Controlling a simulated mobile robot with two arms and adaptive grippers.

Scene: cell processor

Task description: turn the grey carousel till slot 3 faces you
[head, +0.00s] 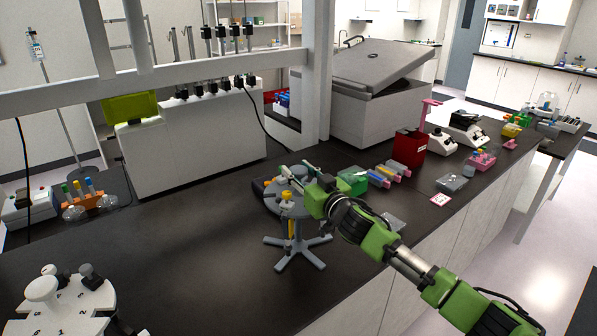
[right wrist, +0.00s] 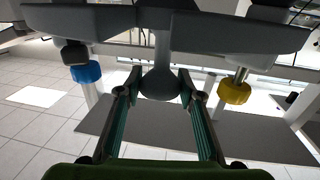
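The grey carousel (head: 276,205) stands on the dark bench on a star-shaped foot, with several capped tubes around its disc. My right gripper (head: 299,170) is over its top. In the right wrist view, which looks upside down, the disc (right wrist: 225,35) crosses the frame, with a blue cap (right wrist: 85,73) and a yellow cap (right wrist: 235,92) at its sides. The round central knob (right wrist: 160,83) lies between the fingertips of my right gripper (right wrist: 160,76). The fingers are apart; I cannot tell whether they touch the knob. Slot numbers cannot be read. My left gripper is not in view.
A white numbered carousel (head: 70,305) stands at the front left. A green box (head: 352,180) and coloured tube racks (head: 392,172) stand close right of the grey carousel. A white machine (head: 190,145) is behind. The bench front left of the carousel is clear.

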